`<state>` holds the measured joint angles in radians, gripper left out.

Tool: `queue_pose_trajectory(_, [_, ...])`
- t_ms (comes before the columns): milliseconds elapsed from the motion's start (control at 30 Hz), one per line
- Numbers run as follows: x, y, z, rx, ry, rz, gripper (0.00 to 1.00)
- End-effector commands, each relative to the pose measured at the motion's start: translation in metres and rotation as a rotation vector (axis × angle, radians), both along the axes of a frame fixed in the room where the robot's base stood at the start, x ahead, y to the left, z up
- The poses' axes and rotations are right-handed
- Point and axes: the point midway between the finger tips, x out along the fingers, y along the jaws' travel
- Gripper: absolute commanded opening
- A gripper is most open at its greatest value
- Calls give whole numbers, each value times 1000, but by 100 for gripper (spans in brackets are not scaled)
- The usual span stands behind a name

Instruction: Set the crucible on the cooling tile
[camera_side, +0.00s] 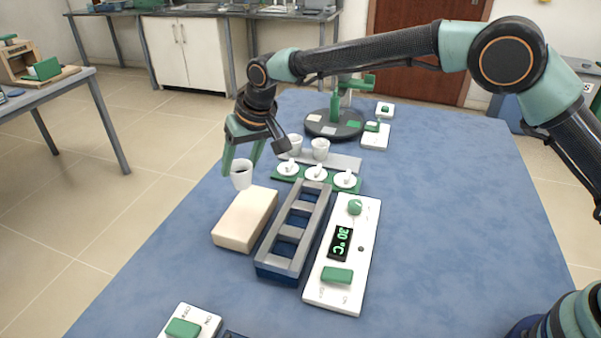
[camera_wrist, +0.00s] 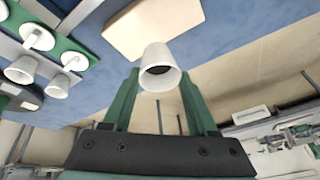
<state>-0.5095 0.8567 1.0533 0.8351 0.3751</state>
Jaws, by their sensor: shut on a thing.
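A white crucible (camera_side: 241,174) is between the green fingers of my gripper (camera_side: 240,160), upright with its open mouth up. It is held just beyond the far left end of the cooling tile (camera_side: 245,218), a cream block on the blue table. In the wrist view the crucible (camera_wrist: 160,68) sits between the two green fingertips (camera_wrist: 160,90), and the tile (camera_wrist: 152,25) shows past it. My gripper is shut on the crucible. Whether the crucible's base touches anything is hard to tell, but it appears raised.
Behind are white lids (camera_side: 316,174) on a green holder and two more crucibles (camera_side: 320,149) on a grey plate. The table's left edge is close to the tile.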

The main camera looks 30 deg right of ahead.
Motion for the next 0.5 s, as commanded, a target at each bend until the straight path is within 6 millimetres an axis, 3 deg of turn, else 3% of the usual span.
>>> queue_pose_trajectory(100, [0, 0, -18, -1, 2, 0, 0])
queue_pose_trajectory(333, [0, 0, -32, 0, 1, 0, 0])
queue_pose_trajectory(500, [-1, 0, -57, -1, 3, 0, 0])
